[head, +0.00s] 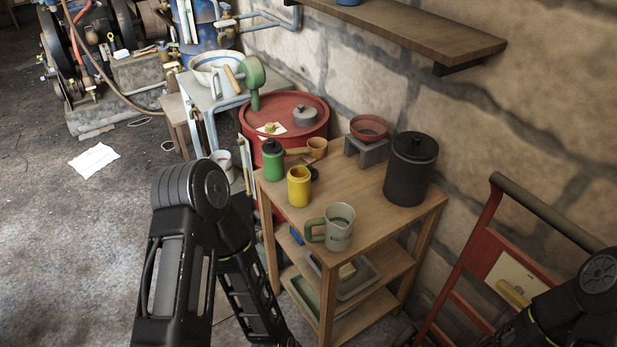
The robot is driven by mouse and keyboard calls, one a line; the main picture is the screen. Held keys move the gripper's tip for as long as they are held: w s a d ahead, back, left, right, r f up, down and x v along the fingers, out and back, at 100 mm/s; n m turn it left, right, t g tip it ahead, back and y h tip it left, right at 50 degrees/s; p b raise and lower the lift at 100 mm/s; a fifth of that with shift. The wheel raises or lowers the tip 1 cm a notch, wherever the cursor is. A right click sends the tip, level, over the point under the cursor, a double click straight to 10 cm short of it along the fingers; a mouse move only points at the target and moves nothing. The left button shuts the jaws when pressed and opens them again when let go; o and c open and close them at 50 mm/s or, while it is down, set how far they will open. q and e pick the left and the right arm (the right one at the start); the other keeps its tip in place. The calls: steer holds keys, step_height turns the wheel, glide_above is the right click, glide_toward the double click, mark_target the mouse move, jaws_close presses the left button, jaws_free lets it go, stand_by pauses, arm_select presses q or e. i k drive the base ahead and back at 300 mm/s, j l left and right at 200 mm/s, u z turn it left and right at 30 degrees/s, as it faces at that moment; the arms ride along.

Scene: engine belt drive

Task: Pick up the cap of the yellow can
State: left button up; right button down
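The yellow can (299,191) stands upright near the left edge of the wooden shelf table's top (377,222). Its top shows a darker yellow round rim; I cannot tell whether this is the cap or an open mouth. A small dark piece (314,172) shows just behind its right side, too small to identify. My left arm is in the lower left, bent in front of the table, and its gripper is not in view. Only part of my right arm shows at the lower right corner; its gripper is not in view.
A green can (273,162) with a dark top stands left of the yellow can. A green-handled mug (339,226) stands in front, and a black canister (410,168) at the back right. A red barrel (317,130) stands behind. A red hand truck (487,231) stands right.

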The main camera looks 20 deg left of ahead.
mark_target(314, 172)
steer(key=i+j, duration=0.25)
steer(key=j, duration=0.25)
steer(key=j+z, duration=0.1)
steer(key=z, duration=1.45)
steer(key=i+j, duration=0.05)
